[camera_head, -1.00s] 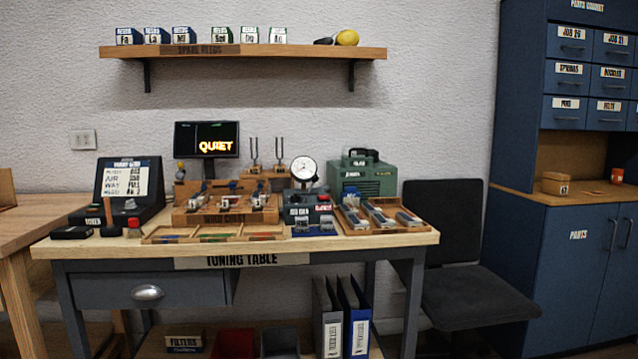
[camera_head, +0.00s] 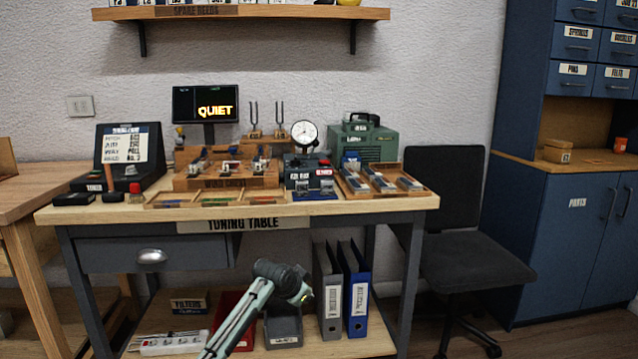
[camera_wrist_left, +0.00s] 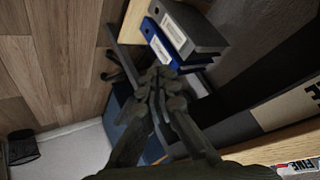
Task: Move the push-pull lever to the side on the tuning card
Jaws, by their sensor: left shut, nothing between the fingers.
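The tuning card (camera_head: 126,147) is a white sheet with dark printed rows. It stands on a black sloped stand (camera_head: 103,158) at the left back of the tuning table (camera_head: 330,202). I cannot make out the push-pull lever among the small marks on the card. My left gripper (camera_head: 303,294) is low in front of the table, below the tabletop and to the right of the card, well apart from it. In the left wrist view its dark fingers (camera_wrist_left: 155,84) are closed together and empty. My right gripper is not in view.
A wooden stamp (camera_head: 108,178), a dark pad (camera_head: 74,199) and a red-topped piece (camera_head: 135,192) stand in front of the card. A wooden voicing block (camera_head: 225,183) and trays are to the right. Binders (camera_head: 357,300) and bins fill the lower shelf, behind my left gripper.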

